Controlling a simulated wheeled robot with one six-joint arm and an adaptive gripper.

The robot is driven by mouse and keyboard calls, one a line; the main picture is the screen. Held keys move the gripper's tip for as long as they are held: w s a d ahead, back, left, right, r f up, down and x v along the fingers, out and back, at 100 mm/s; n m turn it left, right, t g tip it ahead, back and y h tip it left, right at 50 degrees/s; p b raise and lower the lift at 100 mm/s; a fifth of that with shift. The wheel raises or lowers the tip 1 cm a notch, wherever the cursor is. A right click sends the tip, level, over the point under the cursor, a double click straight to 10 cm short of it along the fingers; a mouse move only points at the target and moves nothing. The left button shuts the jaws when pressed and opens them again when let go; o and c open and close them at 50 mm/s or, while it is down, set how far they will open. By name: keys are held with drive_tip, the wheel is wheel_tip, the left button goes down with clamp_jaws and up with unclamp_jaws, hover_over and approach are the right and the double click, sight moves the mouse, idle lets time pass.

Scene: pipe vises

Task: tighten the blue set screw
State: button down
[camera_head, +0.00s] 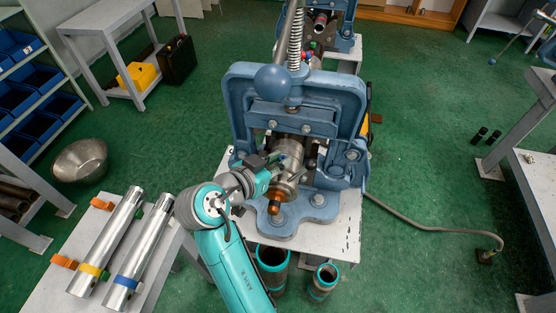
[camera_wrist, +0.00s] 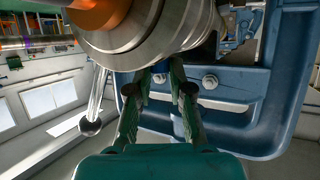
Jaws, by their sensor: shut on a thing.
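A steel collar (camera_head: 289,157) with a copper-coloured end (camera_head: 275,203) sits in front of the blue pipe vise (camera_head: 320,105). The collar fills the upper middle of the wrist view (camera_wrist: 150,38). My gripper (camera_head: 274,167) reaches the collar from the left in the head view. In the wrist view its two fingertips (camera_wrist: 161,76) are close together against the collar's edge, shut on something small. A small bluish spot beside the fingertips in the head view appears to be the blue set screw (camera_head: 282,157). The fingers hide most of it, and its seating depth cannot be seen.
A ball-ended lever (camera_wrist: 91,122) hangs left of my fingers in the wrist view. The vise's blue ball handle (camera_head: 273,81) stands above the collar. Two steel pipes (camera_head: 121,228) lie on a table at left. Teal-rimmed pipes (camera_head: 323,279) stand below the vise table.

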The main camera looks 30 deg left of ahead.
drive_tip(key=c, duration=1.3)
unclamp_jaws()
drive_tip(key=shift+r, duration=0.1)
wheel_tip(320, 180, up, 10)
drive_tip(key=shift+f, duration=0.1)
